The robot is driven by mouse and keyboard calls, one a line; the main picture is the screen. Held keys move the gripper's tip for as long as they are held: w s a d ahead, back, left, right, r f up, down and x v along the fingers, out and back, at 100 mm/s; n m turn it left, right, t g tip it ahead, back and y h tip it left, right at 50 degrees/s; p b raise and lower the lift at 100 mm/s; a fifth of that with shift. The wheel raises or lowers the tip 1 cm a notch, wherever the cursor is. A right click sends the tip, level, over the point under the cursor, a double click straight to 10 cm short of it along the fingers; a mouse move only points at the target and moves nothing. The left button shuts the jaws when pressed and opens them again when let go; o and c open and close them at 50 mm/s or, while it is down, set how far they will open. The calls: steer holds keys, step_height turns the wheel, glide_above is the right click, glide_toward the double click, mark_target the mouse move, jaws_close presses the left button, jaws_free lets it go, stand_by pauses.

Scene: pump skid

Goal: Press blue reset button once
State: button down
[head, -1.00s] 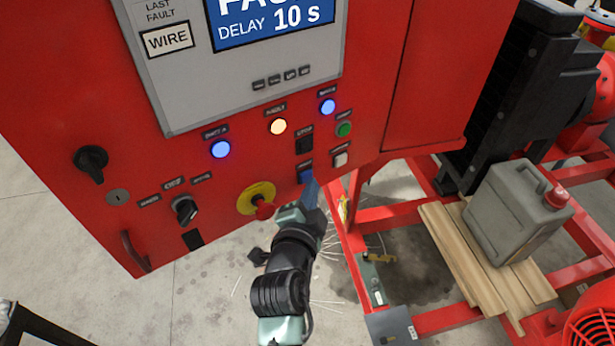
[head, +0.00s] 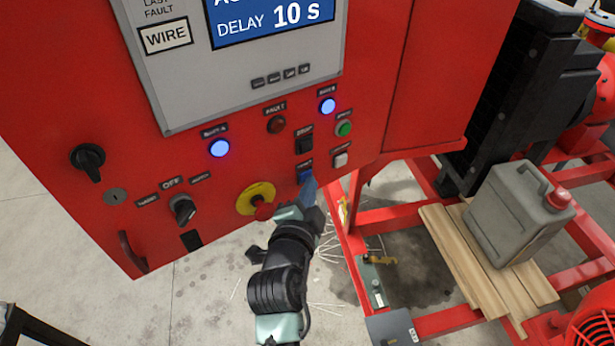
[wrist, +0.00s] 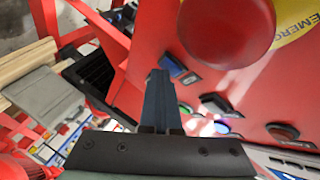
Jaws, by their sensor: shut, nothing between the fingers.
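The blue reset button (head: 305,175) sits low on the red control panel (head: 360,80), under a black switch. It is partly hidden behind my gripper (head: 311,187). In the wrist view, the blue button (wrist: 173,66) shows just past the tips of my gripper (wrist: 160,76). My gripper is shut and empty, with its dark blue fingers pointing at the button. The tips are at or very close to its face; I cannot tell whether they touch or how far it is pushed in. The fault lamp (head: 277,125) is dark red and unlit.
The red emergency stop (head: 264,211) on its yellow disc is close left of my gripper and looms large in the wrist view (wrist: 226,25). A white button (head: 341,160) and a green one (head: 344,129) sit to the right. A red skid frame (head: 385,217) stands lower right.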

steer(key=shift+s+d, duration=0.5)
steer(key=shift+s, duration=0.15)
steer(key=shift+p, duration=0.3)
steer(key=shift+s+d+p, duration=0.7)
steer(key=shift+s+d, duration=0.1)
steer(key=shift+s, duration=0.2)
steer(key=shift+s+d+p, duration=0.7)
steer(key=shift+s+d, duration=0.05)
steer(key=shift+s, duration=0.2)
